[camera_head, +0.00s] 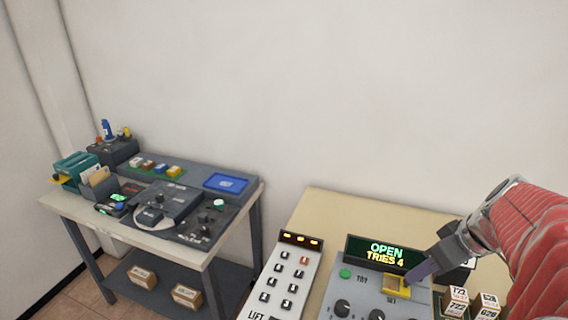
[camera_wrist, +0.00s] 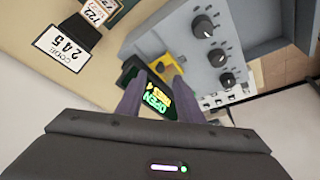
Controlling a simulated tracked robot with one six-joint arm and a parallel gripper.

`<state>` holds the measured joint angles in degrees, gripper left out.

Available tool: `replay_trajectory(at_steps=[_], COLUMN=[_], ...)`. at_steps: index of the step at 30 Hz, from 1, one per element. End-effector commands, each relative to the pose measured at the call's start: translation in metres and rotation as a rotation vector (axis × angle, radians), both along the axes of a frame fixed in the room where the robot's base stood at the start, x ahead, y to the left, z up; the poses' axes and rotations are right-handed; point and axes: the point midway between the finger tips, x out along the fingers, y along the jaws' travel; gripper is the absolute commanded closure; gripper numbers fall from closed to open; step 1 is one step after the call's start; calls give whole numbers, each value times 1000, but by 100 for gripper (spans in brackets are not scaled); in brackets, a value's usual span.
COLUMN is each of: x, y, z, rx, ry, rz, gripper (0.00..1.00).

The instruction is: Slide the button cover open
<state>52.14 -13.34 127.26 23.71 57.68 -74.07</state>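The yellow button cover (camera_head: 396,284) sits on the grey control panel (camera_head: 350,293), above the "SET" label and right of a green "TRY" button (camera_head: 346,273). In the wrist view the cover (camera_wrist: 172,64) lies just beyond my fingertips and is partly hidden. My gripper (camera_head: 413,276) comes in from the right, with its tips close to the cover's right side. In the wrist view my gripper (camera_wrist: 155,77) has its two fingers apart, with the lit display showing between them. I cannot tell whether a finger touches the cover.
The lit display (camera_head: 386,255) behind the cover reads "OPEN" with a tries line. Several dark knobs (camera_head: 342,308) line the panel's front. A white lift keypad (camera_head: 290,275) stands to the left. Small numbered boxes (camera_head: 457,301) stand right of the panel. A second table (camera_head: 75,208) is far left.

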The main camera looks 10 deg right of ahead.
Motion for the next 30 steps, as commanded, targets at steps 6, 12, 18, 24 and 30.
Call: replay_trajectory(at_steps=[6,12,18,24,30], x=[12,18,19,19,19], y=[3,4,4,4,4], z=[-30,-44,-46,-46,-45], rx=[3,1,0,0,-1], ry=[2,0,0,0,0], rz=[2,1,1,1,2], gripper=[66,66,66,73,87])
